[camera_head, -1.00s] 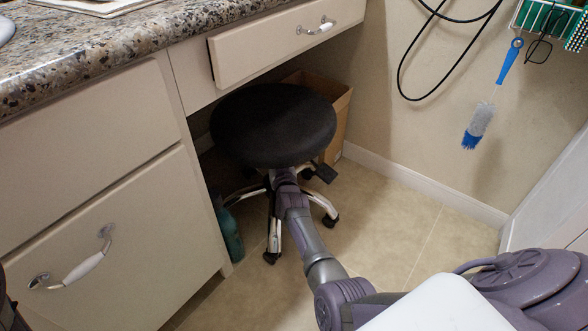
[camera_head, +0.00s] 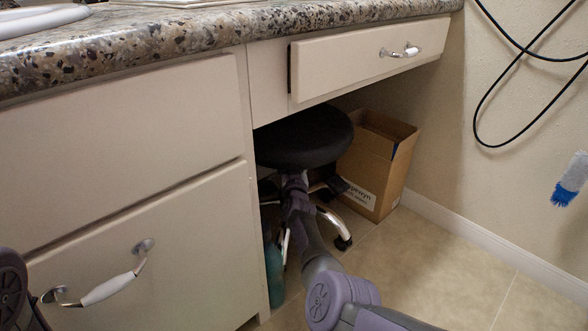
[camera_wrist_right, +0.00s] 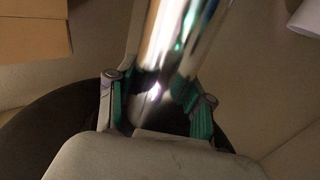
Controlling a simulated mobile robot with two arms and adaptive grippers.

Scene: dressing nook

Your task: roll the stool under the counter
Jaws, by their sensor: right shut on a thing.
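The stool (camera_head: 305,138) has a round black seat, a chrome base and dark casters. In the head view it stands upright, partly beneath the drawer section of the granite counter (camera_head: 205,35); its left side is hidden by the cabinet. My right arm reaches to the stool's column below the seat. In the right wrist view, my right gripper (camera_wrist_right: 158,105) is shut around the shiny chrome column (camera_wrist_right: 175,45), with a finger on each side. In the head view the fingers are hidden. Part of my left arm shows at the left edge, but its gripper is out of view.
An open cardboard box (camera_head: 377,160) stands right behind the stool, under the counter. A teal bottle (camera_head: 273,268) is on the floor beside the cabinet (camera_head: 150,190). A drawer (camera_head: 370,60) sits slightly out above. The floor at right is clear.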

